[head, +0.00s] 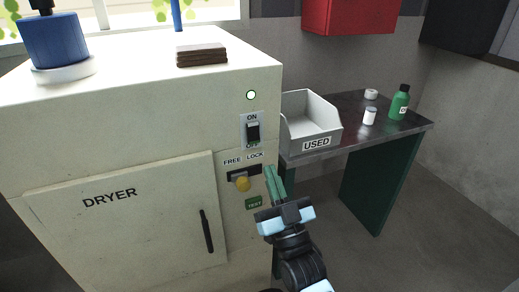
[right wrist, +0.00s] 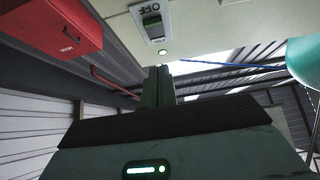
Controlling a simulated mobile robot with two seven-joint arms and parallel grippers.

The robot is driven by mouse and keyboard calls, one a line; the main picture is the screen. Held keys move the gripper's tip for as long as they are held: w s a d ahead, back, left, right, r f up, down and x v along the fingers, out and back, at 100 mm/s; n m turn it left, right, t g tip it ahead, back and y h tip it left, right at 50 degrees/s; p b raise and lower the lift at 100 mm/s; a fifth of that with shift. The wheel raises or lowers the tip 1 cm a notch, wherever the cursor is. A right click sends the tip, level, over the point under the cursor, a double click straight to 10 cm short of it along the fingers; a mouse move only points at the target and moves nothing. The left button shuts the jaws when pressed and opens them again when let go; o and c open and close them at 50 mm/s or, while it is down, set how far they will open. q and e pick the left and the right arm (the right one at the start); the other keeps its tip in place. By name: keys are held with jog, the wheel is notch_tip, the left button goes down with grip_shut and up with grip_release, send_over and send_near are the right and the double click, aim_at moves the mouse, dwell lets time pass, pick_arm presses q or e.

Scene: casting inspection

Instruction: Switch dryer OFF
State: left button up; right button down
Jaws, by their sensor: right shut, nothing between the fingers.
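The dryer (head: 130,123) is a large cream cabinet filling the left of the head view. Its black rocker switch (head: 252,132) sits on a grey plate, with ON above and OFF below; I cannot tell which way it is tipped. The switch also shows in the right wrist view (right wrist: 152,24), upside down. A round lamp (head: 251,95) above the switch is lit pale green. My right gripper (head: 269,170) is shut and empty, its green fingers pointing up, below and right of the switch and apart from it. My left gripper is out of view.
The dryer door has a black handle (head: 206,231). Right of the dryer, a dark table (head: 350,130) holds a USED bin (head: 312,122), a green bottle (head: 399,103) and small white containers.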

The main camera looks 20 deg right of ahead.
aim_at(254, 137)
jog(key=w, duration=0.2)
jog(key=w+r, duration=0.1)
jog(key=w, duration=0.2)
jog(key=w+r, duration=0.1)
jog(key=w, duration=0.1)
jog(key=shift+w+a, duration=0.15)
jog(key=shift+w, duration=0.15)
jog(key=shift+w+f+t+b, duration=0.25)
jog(key=shift+f+t+b, duration=0.1)
jog(key=shift+b, duration=0.45)
jog(key=shift+r, duration=0.2)
